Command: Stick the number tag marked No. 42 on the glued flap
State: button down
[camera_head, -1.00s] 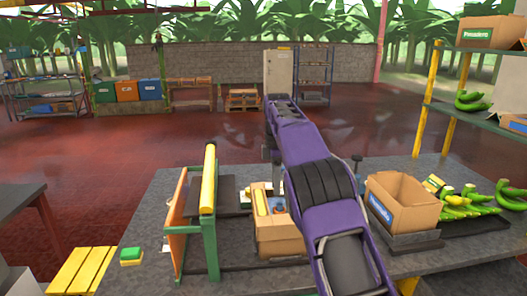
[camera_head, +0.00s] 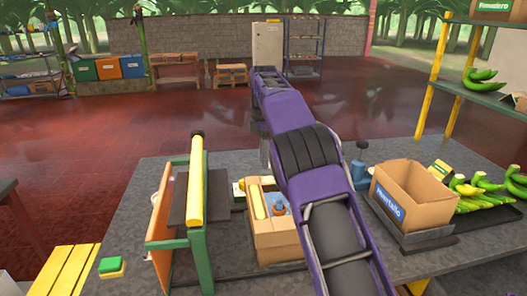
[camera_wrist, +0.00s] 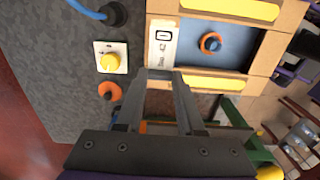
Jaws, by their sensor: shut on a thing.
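My gripper (camera_wrist: 162,74) is shut on a white number tag (camera_wrist: 162,42) that juts past its fingertips in the wrist view. The tag bears a dark boxed symbol and small print that reads like No. 42. It lies over the left part of a cardboard carton (camera_wrist: 285,45); I cannot tell whether it touches. The carton has yellow strips on its flaps (camera_wrist: 230,8) and (camera_wrist: 218,84), and a blue inside with an orange ring (camera_wrist: 210,43). In the head view the carton (camera_head: 278,243) stands on the table, partly behind my purple arm. Which flap is glued is unclear.
A white plate with a yellow knob (camera_wrist: 111,61) and another orange ring (camera_wrist: 110,91) lie left of the carton. In the head view a green-and-orange frame with a yellow roller (camera_head: 196,180) stands left, and an open box (camera_head: 418,205) and bananas (camera_head: 485,190) stand right.

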aim_at(264, 180)
jog(key=shift+f+b, duration=0.5)
jog(key=shift+f, duration=1.65)
jog(key=shift+f, duration=0.6)
jog(key=shift+c, duration=0.2)
grip_release()
jog(key=shift+r, duration=0.1)
jog(key=shift+r, duration=0.1)
dwell(0.4)
notch_tip(264, 180, up, 2)
jog(key=shift+r+p, duration=0.1)
jog(key=shift+p, duration=0.45)
jog(key=shift+r, duration=2.35)
jog(key=shift+f, duration=0.1)
